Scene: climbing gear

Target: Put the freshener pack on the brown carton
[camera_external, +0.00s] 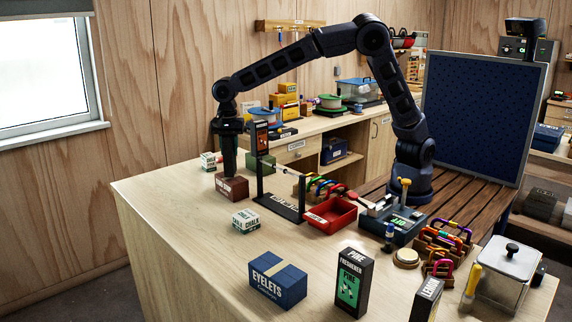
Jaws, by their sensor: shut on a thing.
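My gripper (229,132) points straight down at the left end of the bench. It is shut on a dark, upright pack (230,157), seemingly the freshener pack; no label on it can be read from here. The brown carton (232,188) lies directly under it. The pack's lower end is at the carton's top; I cannot tell whether they touch. Other packs are a black PINE FRESHENER pack (352,283) at the front, a LEMON pack (426,300) at front right, and a dark pack with an orange picture (262,138) beside my gripper.
A black stand (283,208) with posts stands close right of the brown carton, with a green carton (264,166) behind it. A CHALK box (246,220) is in front and another small box (208,160) behind left.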

